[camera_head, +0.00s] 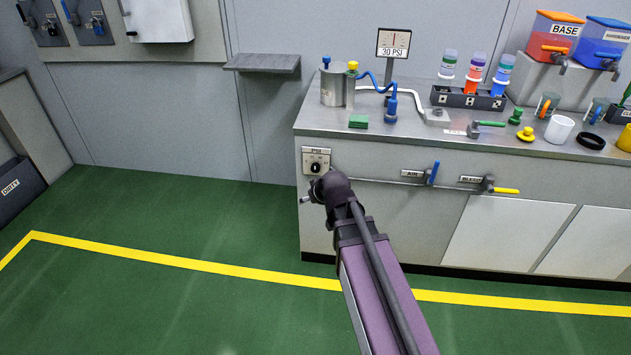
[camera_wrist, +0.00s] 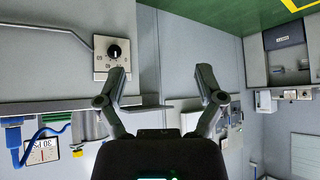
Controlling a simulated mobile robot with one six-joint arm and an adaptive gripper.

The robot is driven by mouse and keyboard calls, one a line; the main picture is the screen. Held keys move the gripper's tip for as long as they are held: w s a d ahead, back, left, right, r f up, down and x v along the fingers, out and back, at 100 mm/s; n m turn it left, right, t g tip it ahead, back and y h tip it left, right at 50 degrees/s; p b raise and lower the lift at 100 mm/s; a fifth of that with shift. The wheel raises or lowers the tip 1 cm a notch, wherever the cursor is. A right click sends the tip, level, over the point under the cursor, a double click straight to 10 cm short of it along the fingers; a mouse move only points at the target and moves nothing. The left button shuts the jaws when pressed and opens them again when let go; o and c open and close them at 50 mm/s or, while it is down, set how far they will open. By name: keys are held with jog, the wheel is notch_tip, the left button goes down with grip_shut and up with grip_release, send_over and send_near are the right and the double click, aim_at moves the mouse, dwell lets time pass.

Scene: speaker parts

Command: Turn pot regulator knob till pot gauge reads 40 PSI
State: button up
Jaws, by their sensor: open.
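The pot regulator knob (camera_head: 315,167) is a small black dial on a pale plate marked PSI, on the bench's front at its left end. In the wrist view the knob (camera_wrist: 114,51) shows upside down with its plate, beyond the left finger. The pot gauge (camera_head: 393,44) stands at the back of the bench and its label reads 30 PSI. It also shows inverted in the wrist view (camera_wrist: 41,151). My gripper (camera_head: 307,194) is just below the plate in the head view. In the wrist view my gripper (camera_wrist: 162,76) is open and empty, its fingers wide apart.
A pipe with the blue-handled AIR valve (camera_head: 433,173) and a yellow-handled valve (camera_head: 500,189) runs along the bench front. The metal pot (camera_head: 334,86) stands above on the bench. A wall shelf (camera_head: 262,63) is at the left. The green floor left of the bench is clear.

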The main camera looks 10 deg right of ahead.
jog(key=w+a+f+t+b, duration=0.2)
jog(key=w+f+t+b, duration=0.85)
jog(key=b, duration=0.75)
jog(key=m+t+h+b, duration=0.35)
jog(key=h+b, duration=0.35)
jog(key=b, duration=1.1)
send_near(315, 170)
jog(key=d+v, duration=0.1)
jog(key=v, duration=0.2)
jog(key=shift+a+f, duration=0.2)
jog(key=shift+a, duration=0.45)
jog(key=shift+r, duration=0.1)
jog(key=p+x, duration=0.5)
jog(key=x, duration=0.8)
jog(key=shift+w+d+r, duration=0.2)
jog(key=shift+w+r, duration=0.05)
jog(key=shift+r, duration=0.05)
jog(key=shift+c, duration=0.2)
jog(key=c, duration=1.1)
jog(key=shift+h, duration=0.4)
